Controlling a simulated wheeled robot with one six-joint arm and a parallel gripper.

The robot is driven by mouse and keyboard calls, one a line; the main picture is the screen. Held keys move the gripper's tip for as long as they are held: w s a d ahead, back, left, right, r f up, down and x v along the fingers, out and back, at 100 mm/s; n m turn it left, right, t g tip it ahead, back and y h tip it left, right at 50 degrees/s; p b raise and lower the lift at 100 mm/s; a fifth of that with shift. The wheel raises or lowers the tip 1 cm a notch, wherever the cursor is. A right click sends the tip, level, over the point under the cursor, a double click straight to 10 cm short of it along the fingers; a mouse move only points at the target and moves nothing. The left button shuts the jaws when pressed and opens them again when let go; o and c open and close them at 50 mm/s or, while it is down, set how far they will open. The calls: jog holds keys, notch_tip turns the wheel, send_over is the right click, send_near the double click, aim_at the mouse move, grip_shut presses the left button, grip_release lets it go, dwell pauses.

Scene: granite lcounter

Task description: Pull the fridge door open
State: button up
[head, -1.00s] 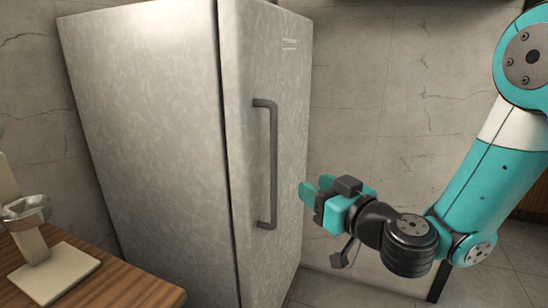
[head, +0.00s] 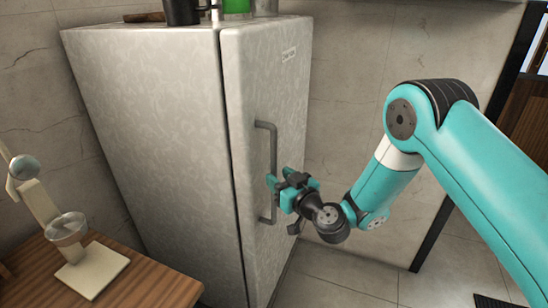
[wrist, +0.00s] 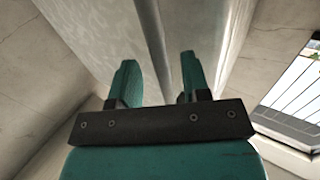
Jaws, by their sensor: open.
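The fridge (head: 150,110) stands against the wall with its door (head: 290,85) closed. The door has a grey vertical bar handle (head: 274,148), which also shows in the wrist view (wrist: 152,50). My gripper (head: 277,181) is open at the lower half of the handle. In the wrist view, the handle runs between my two teal fingers (wrist: 160,78), with a gap visible on the right side. Whether either finger touches the bar I cannot tell. Part of the lower handle is hidden behind the gripper in the head view.
A wooden counter (head: 150,285) at lower left holds a cream stand with a clear cup (head: 66,228). A dark mug (head: 183,10) and a green item (head: 237,8) sit on the fridge. Open tiled floor (head: 340,280) lies right of the fridge.

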aim_at(276, 174)
jog(key=shift+p+x, duration=0.95)
jog(key=shift+x, duration=0.55)
grip_shut()
